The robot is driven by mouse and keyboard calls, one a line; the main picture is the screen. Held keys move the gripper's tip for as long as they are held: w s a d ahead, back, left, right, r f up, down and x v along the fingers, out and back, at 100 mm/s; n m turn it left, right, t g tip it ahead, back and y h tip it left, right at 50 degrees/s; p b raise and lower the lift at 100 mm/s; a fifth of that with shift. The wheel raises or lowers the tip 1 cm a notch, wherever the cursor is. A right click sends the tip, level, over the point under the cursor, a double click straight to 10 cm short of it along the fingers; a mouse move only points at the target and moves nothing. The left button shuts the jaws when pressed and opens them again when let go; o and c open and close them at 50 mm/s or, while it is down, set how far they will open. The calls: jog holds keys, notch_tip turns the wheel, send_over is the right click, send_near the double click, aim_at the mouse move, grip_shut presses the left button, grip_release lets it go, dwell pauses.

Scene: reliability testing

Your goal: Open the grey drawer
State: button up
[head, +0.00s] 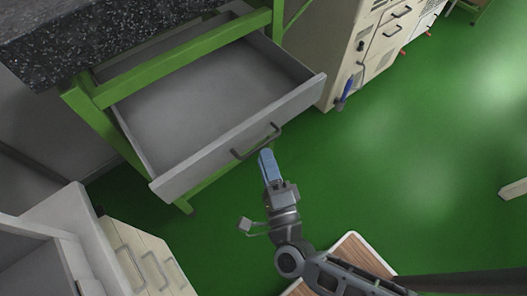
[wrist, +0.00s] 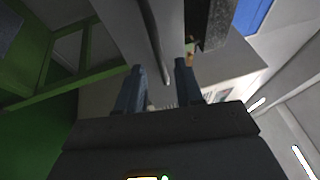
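The grey drawer (head: 215,150) is pulled well out from under the dark speckled worktop, in its green frame, and its inside looks empty. Its dark bar handle (head: 256,143) is on the front panel. I see no clear contact with either finger.
A cream cabinet (head: 345,60) with black handles stands to the right of the drawer. Another cream drawer unit (head: 150,262) and an open grey drawer (head: 40,270) are at lower left. The green floor (head: 430,150) on the right is largely clear.

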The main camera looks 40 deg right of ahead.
jog(key=v, duration=0.4)
jog(key=shift+s+a+b, duration=0.15)
jog(key=shift+s+b, duration=0.15)
jog(key=shift+b, duration=0.1)
jog(key=s+d+r+n+g+y, duration=0.1)
jog(key=s+r+n+y, duration=0.3)
jog(key=s+r+n, duration=0.4)
jog(key=s+d+r+n+g+y, duration=0.2)
jog(key=s+r+n, duration=0.6)
jog(key=n, duration=0.7)
jog(key=shift+s+d+g+y, duration=0.35)
jog(key=shift+s+y, duration=0.55)
jog(key=shift+s, duration=0.35)
